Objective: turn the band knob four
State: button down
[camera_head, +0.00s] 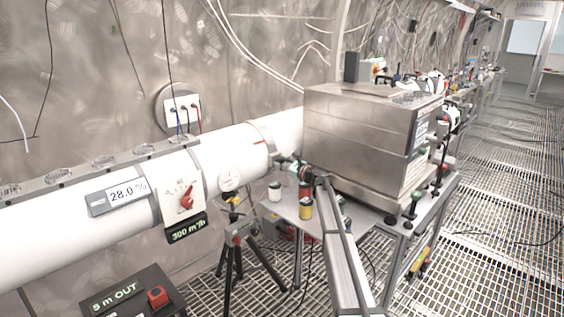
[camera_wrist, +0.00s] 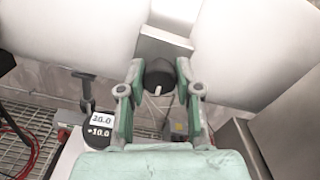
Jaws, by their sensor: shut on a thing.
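The band knob (camera_wrist: 159,77) is a dark round knob with a white mark, seen in the wrist view at the grey band between two white pipe sections. My gripper (camera_wrist: 160,70) has its green fingers on either side of it, closed on it. In the head view my gripper (camera_head: 284,159) reaches the white pipe just left of the steel box, and the knob is hidden there.
A steel box (camera_head: 365,135) on a table stands close to the right of my gripper. A yellow-labelled jar (camera_head: 306,208) and a white jar (camera_head: 274,191) stand below. A red knob (camera_head: 187,199) is on the pipe's panel at left. A tripod (camera_head: 238,240) stands in front.

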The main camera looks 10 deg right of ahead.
jog(key=shift+w+r, duration=0.1)
dwell(0.4)
jog(key=c, duration=0.8)
grip_release()
jog(key=v, duration=1.2)
jog(key=shift+a, duration=0.1)
